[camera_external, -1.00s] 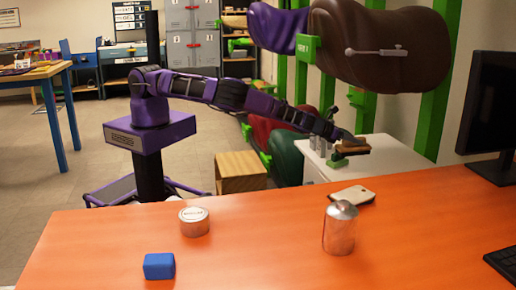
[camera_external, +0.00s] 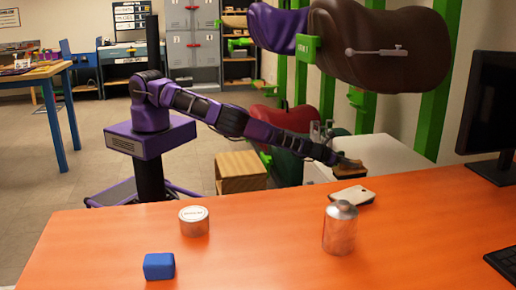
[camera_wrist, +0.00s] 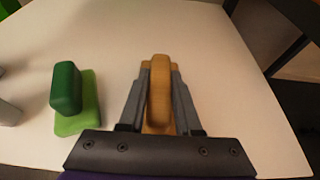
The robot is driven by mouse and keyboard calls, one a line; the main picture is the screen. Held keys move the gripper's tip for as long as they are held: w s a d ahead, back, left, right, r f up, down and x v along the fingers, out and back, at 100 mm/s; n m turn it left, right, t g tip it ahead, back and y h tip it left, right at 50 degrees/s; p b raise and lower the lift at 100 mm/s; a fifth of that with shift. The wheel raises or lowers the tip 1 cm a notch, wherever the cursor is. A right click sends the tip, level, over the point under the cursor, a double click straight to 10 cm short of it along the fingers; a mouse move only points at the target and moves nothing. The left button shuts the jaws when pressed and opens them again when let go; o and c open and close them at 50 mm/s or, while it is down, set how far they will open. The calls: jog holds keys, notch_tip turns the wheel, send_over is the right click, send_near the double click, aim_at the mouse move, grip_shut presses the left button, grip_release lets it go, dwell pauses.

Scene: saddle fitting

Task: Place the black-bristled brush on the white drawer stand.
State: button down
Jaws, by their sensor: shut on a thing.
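The brush (camera_external: 350,170) has a wooden back and handle with dark bristles below, seen in the external view. In the wrist view its tan wooden handle (camera_wrist: 159,92) stands between the two grey fingers. My gripper (camera_external: 337,161) is shut on this handle. The white drawer stand (camera_external: 392,152) is behind the orange table; its pale top (camera_wrist: 215,60) fills most of the wrist view under the brush. The brush is low over the stand's top; I cannot tell whether it touches. The bristles are hidden in the wrist view.
A green block with a dark green grip (camera_wrist: 68,98) stands on the top, left of my gripper. Grey metal containers (camera_external: 320,132) stand on it too. The orange table (camera_external: 270,240) holds a flat pale item (camera_external: 352,195) and a metal bottle (camera_external: 340,230). Saddles hang above.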

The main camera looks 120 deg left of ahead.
jog(key=shift+f, duration=0.1)
jog(key=c, duration=0.6)
grip_release()
jog(key=p+v, duration=0.2)
jog(key=v, duration=1)
